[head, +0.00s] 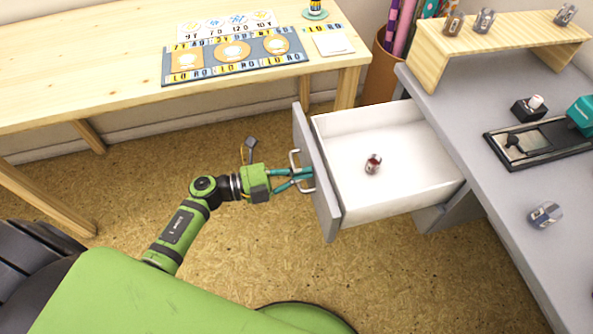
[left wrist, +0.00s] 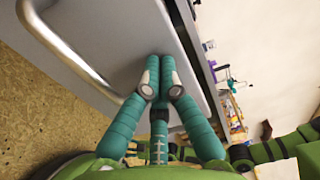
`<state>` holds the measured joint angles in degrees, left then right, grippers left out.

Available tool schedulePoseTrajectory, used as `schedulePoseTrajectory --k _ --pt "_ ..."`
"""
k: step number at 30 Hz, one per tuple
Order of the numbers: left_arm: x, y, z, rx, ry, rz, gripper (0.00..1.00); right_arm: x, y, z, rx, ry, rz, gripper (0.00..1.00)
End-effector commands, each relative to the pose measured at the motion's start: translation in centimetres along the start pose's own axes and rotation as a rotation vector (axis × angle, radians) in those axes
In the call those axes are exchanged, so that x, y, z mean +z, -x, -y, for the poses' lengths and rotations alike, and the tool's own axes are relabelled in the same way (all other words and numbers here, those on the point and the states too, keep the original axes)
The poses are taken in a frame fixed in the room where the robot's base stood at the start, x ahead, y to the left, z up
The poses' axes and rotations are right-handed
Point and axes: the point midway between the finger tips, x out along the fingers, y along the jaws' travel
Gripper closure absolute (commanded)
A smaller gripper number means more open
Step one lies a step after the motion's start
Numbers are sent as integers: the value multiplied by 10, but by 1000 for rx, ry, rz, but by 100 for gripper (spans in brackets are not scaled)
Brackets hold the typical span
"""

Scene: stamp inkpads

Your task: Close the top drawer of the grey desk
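The top drawer (head: 395,150) of the grey desk (head: 470,110) is pulled far out. It has a white inside, a grey front panel (head: 318,180) and a silver handle (head: 295,161). My left gripper (head: 308,175) is at the front panel beside the handle. In the left wrist view its teal fingers (left wrist: 160,64) are together with nothing between them, and their tips are at or very near the panel (left wrist: 130,40). The handle (left wrist: 68,48) passes to the left of the fingers, not between them. My right gripper is not in view.
A small red and silver item (head: 373,164) lies in the drawer. A wooden table (head: 110,60) stands behind at the left, with a brown bin (head: 382,80) beside the desk. A wooden riser (head: 500,45) and several small items sit on the desk. The floor before the drawer is clear.

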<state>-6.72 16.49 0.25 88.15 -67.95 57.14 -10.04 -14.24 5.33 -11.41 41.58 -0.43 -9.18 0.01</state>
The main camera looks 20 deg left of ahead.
Motion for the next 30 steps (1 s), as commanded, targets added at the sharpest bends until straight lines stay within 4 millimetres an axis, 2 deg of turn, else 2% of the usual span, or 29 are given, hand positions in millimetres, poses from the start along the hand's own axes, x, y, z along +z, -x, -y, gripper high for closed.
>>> schedulePoseTrajectory --k 8,14,23,26,30 --pt "0 -4 0 -1 0 -1 100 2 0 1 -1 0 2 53" --pt "0 -29 0 -2 0 -1 100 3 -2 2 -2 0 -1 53" --pt "0 -104 0 -4 -2 -3 100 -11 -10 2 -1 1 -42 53" --pt "0 -133 -1 -3 -2 -3 100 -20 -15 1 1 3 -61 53" --pt "0 -172 -2 -3 -3 -2 100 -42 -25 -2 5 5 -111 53"
